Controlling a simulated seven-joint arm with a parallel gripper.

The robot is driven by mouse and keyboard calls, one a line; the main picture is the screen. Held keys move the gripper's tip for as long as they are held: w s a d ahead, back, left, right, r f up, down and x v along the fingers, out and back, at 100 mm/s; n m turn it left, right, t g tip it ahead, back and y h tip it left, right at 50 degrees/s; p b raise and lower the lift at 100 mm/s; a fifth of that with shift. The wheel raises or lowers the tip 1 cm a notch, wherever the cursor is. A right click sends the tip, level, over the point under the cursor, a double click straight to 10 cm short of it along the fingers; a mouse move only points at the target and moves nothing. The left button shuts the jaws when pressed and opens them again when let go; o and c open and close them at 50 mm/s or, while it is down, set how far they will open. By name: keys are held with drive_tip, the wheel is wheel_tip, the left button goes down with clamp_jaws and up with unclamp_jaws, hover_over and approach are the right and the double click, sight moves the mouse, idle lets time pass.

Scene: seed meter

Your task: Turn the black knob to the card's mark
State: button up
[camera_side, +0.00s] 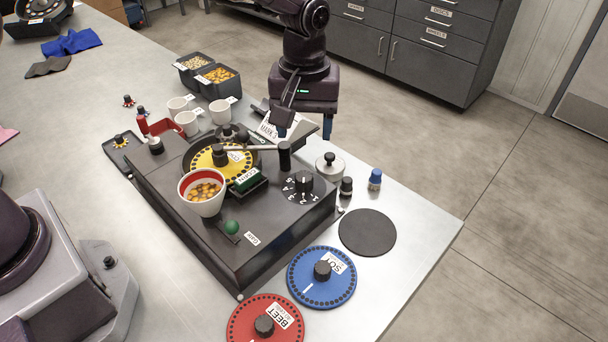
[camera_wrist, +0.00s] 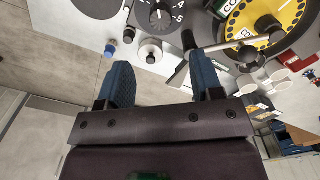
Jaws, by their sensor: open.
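The black knob (camera_side: 304,181) stands on the right end of the dark seed meter housing (camera_side: 265,240), with white numbers around it. It also shows at the top of the wrist view (camera_wrist: 158,15). A light line shows on its top, but I cannot tell surely which number it points at. The white card (camera_side: 267,130) stands behind the meter, partly covered by my gripper; it reads "MARK" and a figure that looks like 3. My gripper (camera_side: 304,132) is open and empty, with blue pads, above and behind the knob and apart from it. Both fingers show in the wrist view (camera_wrist: 163,82).
A black-ended lever (camera_side: 284,155) stands up beside the knob. A yellow seed plate (camera_side: 222,163) and a red-rimmed seed cup (camera_side: 203,192) are on the meter. A silver lidded pot (camera_side: 330,166) and small bottles (camera_side: 375,179) stand to its right. Blue (camera_side: 321,277) and red plates lie in front.

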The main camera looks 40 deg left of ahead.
sight(304, 176)
wheel_tip(304, 176, down, 12)
drive_tip(key=shift+r, duration=0.2)
drive_tip(key=c, duration=0.9)
